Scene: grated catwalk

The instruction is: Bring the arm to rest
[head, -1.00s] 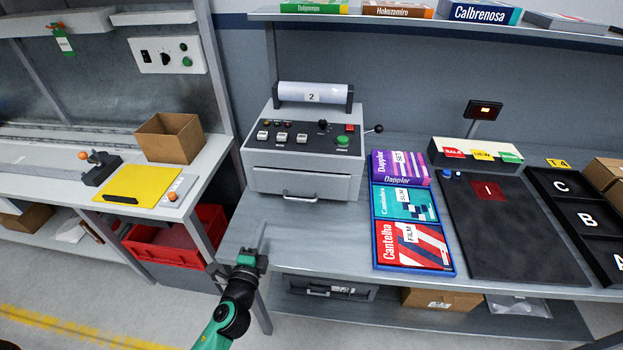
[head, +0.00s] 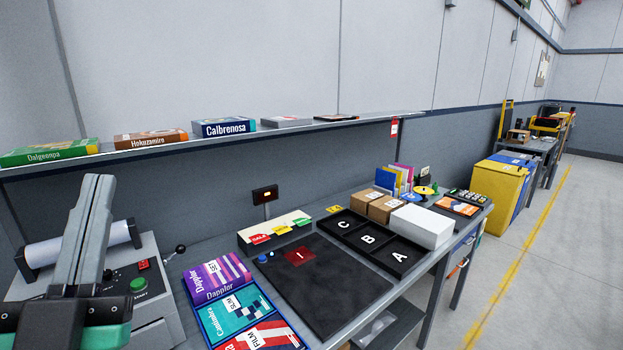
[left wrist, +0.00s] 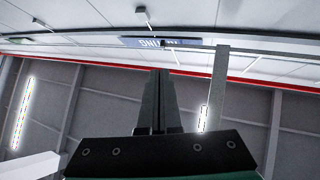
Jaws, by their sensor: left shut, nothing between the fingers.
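My left gripper (head: 97,185) stands close to the camera at the left of the head view, its grey fingers pointing up and pressed together with nothing between them. It hides part of the machine with the white roll (head: 80,245) behind it. In the left wrist view the closed fingers (left wrist: 158,78) point toward the ceiling and the upper wall, touching nothing. My right gripper is not in view.
The bench holds a blue tray of boxes (head: 221,288), a dark mat (head: 340,290) and a black tray lettered A, B and C (head: 372,238). A shelf (head: 270,133) with boxes runs above. The floor (head: 535,260) at right is clear.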

